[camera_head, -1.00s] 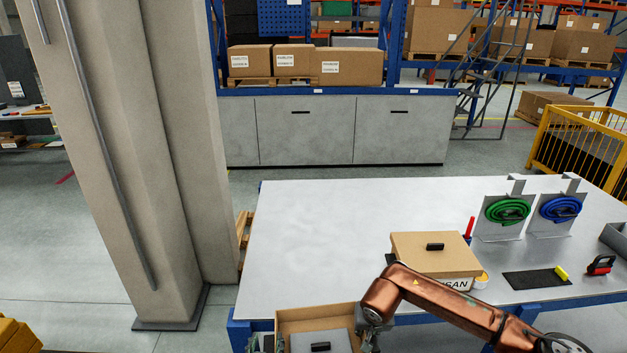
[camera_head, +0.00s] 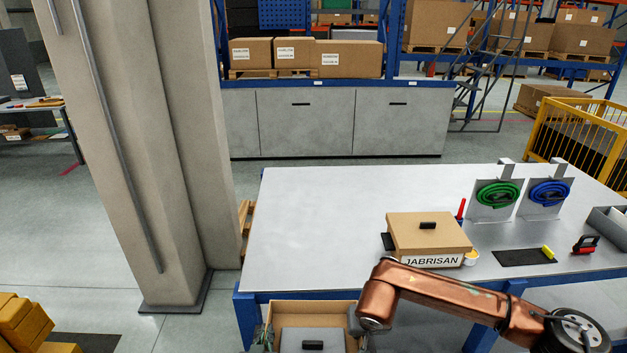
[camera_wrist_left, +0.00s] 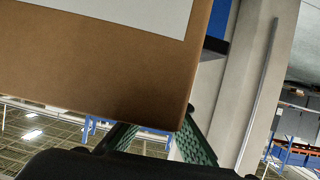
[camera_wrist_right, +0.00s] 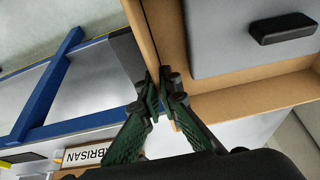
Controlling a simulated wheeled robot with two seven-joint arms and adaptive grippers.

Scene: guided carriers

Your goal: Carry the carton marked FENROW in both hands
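An open-topped brown carton (camera_head: 315,308) with a grey inner piece (camera_head: 313,335) and black handle hangs in front of the bench's near edge, between my grippers. No name on it is readable; the left wrist view shows the carton (camera_wrist_left: 90,70) close up with part of a white label. My left gripper (camera_head: 264,338) is at its left wall; its fingertips are partly hidden by the carton. My right gripper (camera_head: 358,322) is at its right side; in the right wrist view its green fingers (camera_wrist_right: 160,85) pinch the carton's wall (camera_wrist_right: 150,40).
A closed carton marked JABRISAN (camera_head: 428,238) stands on the grey bench (camera_head: 330,215). Green (camera_head: 497,194) and blue (camera_head: 548,193) coils and a black mat (camera_head: 524,257) are to its right. A concrete pillar (camera_head: 150,150) stands left; open floor (camera_head: 80,230) lies beyond it.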

